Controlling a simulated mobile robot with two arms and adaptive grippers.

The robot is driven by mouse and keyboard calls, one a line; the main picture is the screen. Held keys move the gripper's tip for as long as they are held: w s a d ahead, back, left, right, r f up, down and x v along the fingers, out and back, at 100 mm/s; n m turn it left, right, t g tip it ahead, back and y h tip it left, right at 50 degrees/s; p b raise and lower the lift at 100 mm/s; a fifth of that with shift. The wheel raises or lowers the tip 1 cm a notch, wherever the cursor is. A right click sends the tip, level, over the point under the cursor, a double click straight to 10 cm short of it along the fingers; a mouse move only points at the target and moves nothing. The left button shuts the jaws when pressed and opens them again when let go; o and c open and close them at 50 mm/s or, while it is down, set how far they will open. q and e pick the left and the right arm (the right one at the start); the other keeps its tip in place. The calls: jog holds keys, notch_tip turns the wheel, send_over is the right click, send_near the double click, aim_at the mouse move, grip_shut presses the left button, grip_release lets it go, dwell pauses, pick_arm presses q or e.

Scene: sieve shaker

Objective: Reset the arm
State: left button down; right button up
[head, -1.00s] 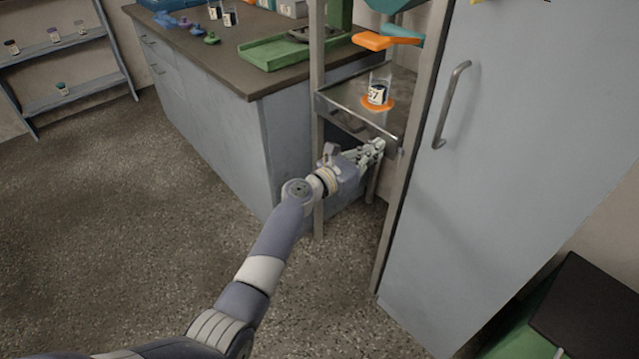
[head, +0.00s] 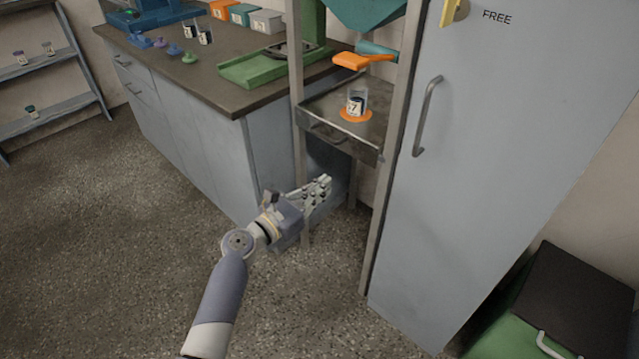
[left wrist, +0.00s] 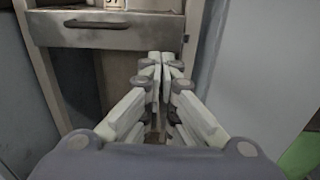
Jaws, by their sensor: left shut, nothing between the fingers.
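My left gripper (head: 318,188) is shut and empty. It hangs in the air in front of and below the metal drawer shelf of the stand, apart from it. In the left wrist view the fingertips (left wrist: 165,62) meet in front of the stand, just below the drawer front (left wrist: 105,30) with its dark handle. My left arm comes in from the lower part of the head view. My right gripper does not show.
A labelled jar (head: 356,102) stands on an orange disc (head: 355,115) on the stand's metal shelf (head: 318,110), under an orange lever (head: 350,61). A tall grey cabinet (head: 500,150) is to the right. A counter (head: 215,85) with a green tray (head: 262,72) is to the left. The floor in front is clear.

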pick_arm(q)
jog(key=s+a+f+m+g+y, duration=0.25)
jog(key=s+f+m, duration=0.45)
jog(key=f, duration=0.4)
jog(key=s+a+f+m+g+y, duration=0.25)
jog(key=s+f+m, duration=0.35)
jog(key=s+f, duration=0.3)
jog(key=s+a+f+m+g+y, duration=0.1)
jog(key=s+f+m+g, duration=0.45)
jog(key=f, duration=0.65)
jog(key=s+a+f+m+y, duration=0.1)
jog(key=s+a+f+m, duration=0.25)
jog(key=s, duration=0.25)
jog(key=s+a+f+m+g+y, duration=0.1)
jog(key=s+a+f+m+y, duration=0.1)
jog(key=s+m, duration=0.3)
jog(key=s+a+f+m+y, duration=0.1)
jog(key=s+a+f+m, duration=0.15)
jog(key=s, duration=0.45)
jog(key=s+a+m+g+y+p, duration=0.1)
jog(key=s+a+p, duration=0.3)
jog(key=s+p, duration=1.1)
jog(key=shift+s+r+g, duration=0.35)
jog(key=shift+s, duration=0.55)
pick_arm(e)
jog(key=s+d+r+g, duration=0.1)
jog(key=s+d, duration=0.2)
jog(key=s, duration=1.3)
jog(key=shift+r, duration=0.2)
